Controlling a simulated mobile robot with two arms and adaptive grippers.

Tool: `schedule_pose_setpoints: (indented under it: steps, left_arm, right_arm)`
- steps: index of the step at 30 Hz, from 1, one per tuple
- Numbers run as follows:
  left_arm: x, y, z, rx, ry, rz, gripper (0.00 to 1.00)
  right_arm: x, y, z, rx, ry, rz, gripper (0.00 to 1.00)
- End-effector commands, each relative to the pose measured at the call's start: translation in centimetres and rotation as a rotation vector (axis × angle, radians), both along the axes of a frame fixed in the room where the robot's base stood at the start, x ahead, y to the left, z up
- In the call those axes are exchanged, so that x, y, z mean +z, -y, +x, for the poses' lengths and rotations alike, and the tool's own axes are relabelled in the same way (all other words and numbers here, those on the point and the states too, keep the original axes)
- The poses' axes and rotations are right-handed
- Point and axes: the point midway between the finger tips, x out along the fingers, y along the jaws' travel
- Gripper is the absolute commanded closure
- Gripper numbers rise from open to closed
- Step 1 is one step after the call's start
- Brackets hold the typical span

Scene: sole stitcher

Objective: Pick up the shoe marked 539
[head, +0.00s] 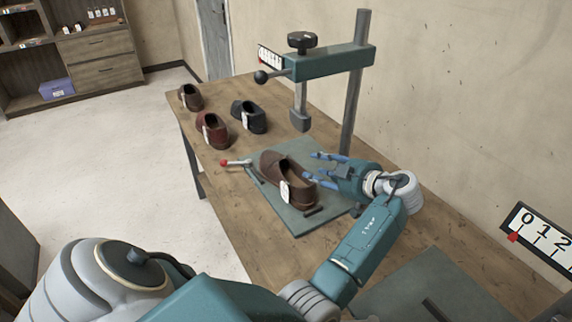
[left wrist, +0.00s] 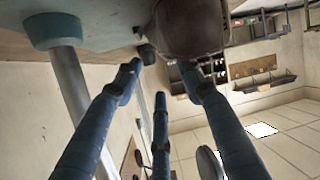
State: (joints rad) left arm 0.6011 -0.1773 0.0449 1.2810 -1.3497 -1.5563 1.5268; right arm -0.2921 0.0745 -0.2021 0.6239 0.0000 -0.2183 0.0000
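A brown shoe (head: 272,165) with a white tag sits on the teal plate (head: 300,226) of the stitcher. It also shows at the top of the left wrist view (left wrist: 188,28). A dark red shoe (head: 208,133), a black shoe (head: 255,122) and a smaller brown shoe (head: 190,99) stand farther back on the table, with white tags. The tag numbers are too small to read. My left gripper (head: 313,166) is open and empty, just right of the shoe on the plate. Its fingers are spread in the left wrist view (left wrist: 158,75). My right gripper is not in view.
The stitcher's teal arm and post (head: 353,100) rise behind the plate, with its head (head: 300,120) hanging above. A red-tipped lever (head: 236,162) lies left of the plate. The wooden table (head: 225,180) has clear room in front of the shoes. A wall stands close on the right.

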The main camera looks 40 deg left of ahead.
Motion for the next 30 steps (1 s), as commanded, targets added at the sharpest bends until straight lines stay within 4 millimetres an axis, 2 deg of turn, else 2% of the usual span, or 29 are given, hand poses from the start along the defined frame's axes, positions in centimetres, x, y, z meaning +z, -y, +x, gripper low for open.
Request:
schedule_pose_setpoints:
  steps: [3, 8, 19, 22, 29, 30]
  left_arm:
    - [-0.5, -1.8, 0.1, 0.003, -0.003, 0.0, 0.6]
    - [-1.4, -3.9, 0.5, 0.002, -0.002, 0.001, 0.6]
    - [-3.4, -8.2, 0.9, 0.002, -0.004, 0.001, 0.6]
    - [-3.8, -8.9, 1.0, 0.001, -0.002, 0.0, 0.6]
    - [-4.0, -9.0, 1.1, 0.001, 0.0, -0.001, 0.6]
    - [-4.0, -9.0, 1.1, 0.001, 0.0, -0.001, 0.64]
  right_arm:
    - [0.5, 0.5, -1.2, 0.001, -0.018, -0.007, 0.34]
    - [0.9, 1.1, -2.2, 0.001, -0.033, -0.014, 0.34]
    - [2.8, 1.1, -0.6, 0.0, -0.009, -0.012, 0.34]
    - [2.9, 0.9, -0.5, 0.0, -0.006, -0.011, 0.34]
    - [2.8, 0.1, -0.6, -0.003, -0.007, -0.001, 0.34]
    - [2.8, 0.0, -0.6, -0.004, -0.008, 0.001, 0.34]
